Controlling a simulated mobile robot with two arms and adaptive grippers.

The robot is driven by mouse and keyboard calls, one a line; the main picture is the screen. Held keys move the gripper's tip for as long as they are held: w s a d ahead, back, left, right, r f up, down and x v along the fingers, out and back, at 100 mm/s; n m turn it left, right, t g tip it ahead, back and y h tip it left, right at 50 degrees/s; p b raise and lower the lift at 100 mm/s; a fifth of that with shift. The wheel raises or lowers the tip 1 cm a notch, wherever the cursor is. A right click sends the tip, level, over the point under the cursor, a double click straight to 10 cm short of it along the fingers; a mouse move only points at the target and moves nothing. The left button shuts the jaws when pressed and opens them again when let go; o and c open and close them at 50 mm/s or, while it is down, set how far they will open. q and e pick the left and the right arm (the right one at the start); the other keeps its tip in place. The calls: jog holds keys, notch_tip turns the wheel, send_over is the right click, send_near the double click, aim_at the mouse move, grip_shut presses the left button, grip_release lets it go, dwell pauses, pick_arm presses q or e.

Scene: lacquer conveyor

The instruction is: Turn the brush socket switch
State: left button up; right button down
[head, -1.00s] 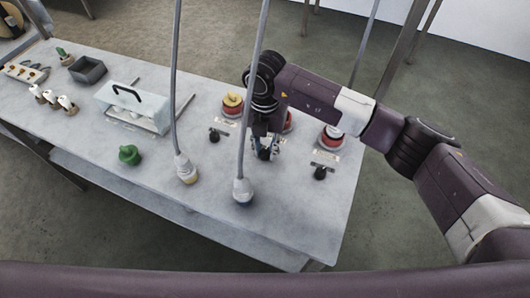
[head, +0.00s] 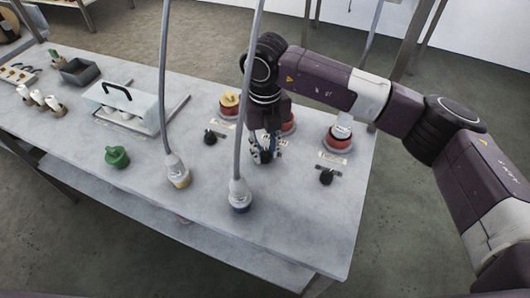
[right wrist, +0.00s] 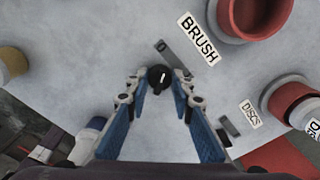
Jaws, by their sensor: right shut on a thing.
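The brush socket switch is a black knob (right wrist: 159,77) with a white line. It sits on a grey plate by the BRUSH label (right wrist: 198,38) in the right wrist view. My right gripper (right wrist: 160,85) is shut on this knob, with a finger on either side. In the head view my right gripper (head: 265,155) points down at the middle switch and largely hides it. The red brush socket (right wrist: 251,18) stands behind the label, and in the head view it is partly hidden by my arm. My left gripper is not in view.
Other black knobs stand to the left (head: 210,137) and right (head: 326,177). Two hanging cables end in a yellow-ringed plug (head: 178,170) and a blue-ringed plug (head: 240,195) near my gripper. A green object (head: 117,157) and a lidded case (head: 125,105) lie further left.

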aim_at(265, 152)
jog(key=shift+r, duration=0.1)
dwell(0.3)
jog(key=c, duration=1.7)
grip_release()
jog(key=shift+o, duration=0.2)
notch_tip(265, 152, up, 12)
